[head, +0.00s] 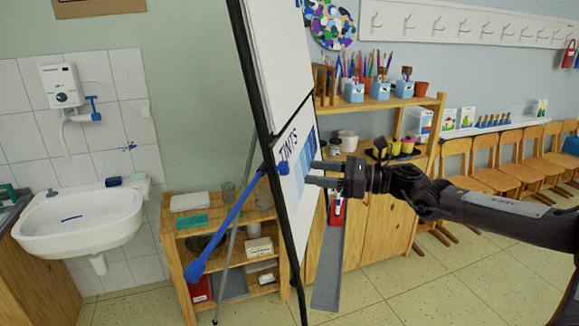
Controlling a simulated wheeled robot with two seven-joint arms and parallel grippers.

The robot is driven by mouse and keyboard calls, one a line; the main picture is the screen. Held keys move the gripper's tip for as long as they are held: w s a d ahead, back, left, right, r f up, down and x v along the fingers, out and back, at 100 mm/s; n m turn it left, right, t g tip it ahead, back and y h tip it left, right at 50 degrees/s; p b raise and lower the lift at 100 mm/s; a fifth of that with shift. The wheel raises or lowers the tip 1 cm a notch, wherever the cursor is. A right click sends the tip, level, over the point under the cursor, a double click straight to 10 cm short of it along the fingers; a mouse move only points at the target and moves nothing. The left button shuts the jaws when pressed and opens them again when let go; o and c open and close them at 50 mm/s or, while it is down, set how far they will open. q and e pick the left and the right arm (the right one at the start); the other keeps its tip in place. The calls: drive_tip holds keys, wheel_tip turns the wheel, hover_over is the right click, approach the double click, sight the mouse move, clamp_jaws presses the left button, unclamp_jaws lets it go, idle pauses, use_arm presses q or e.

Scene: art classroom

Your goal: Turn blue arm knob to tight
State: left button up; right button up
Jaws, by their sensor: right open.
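A blue arm (235,218) slants beside the easel's black frame, with a blue knob (283,168) at its upper end against the frame. A larger blue end piece (194,271) is at its lower end. My right gripper (310,173) comes in from the right with its fingers pointing left. It is open and empty, in front of the easel board (300,190), to the right of the upper knob and apart from it. The knob's setting cannot be read. My left gripper is not in view.
The board carries a "TINTS" sheet in blue shades; a narrow grey tray (328,280) is below it. A low wooden shelf (180,262) with boxes stands behind the blue arm. A sink (80,220) is at the left, a wooden cabinet (378,225) and chairs (495,165) behind my arm.

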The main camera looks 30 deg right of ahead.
sight(288, 169)
drive_tip(key=x, duration=0.1)
drive_tip(key=p+x, duration=0.1)
drive_tip(key=x, duration=0.1)
drive_tip(key=p+x, duration=0.1)
drive_tip(key=x, duration=0.1)
drive_tip(key=shift+w+r, duration=0.1)
drive_tip(key=shift+r, duration=0.15)
drive_tip(key=shift+w+a+p, duration=0.2)
drive_tip(key=shift+w+p, duration=0.05)
drive_tip(key=shift+p, duration=0.05)
drive_tip(key=shift+w+a+f, duration=0.25)
drive_tip(key=shift+w+a, duration=0.1)
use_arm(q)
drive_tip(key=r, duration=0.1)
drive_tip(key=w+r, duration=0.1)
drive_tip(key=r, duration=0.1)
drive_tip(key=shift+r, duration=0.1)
use_arm(e)
drive_tip(key=shift+c, duration=0.4)
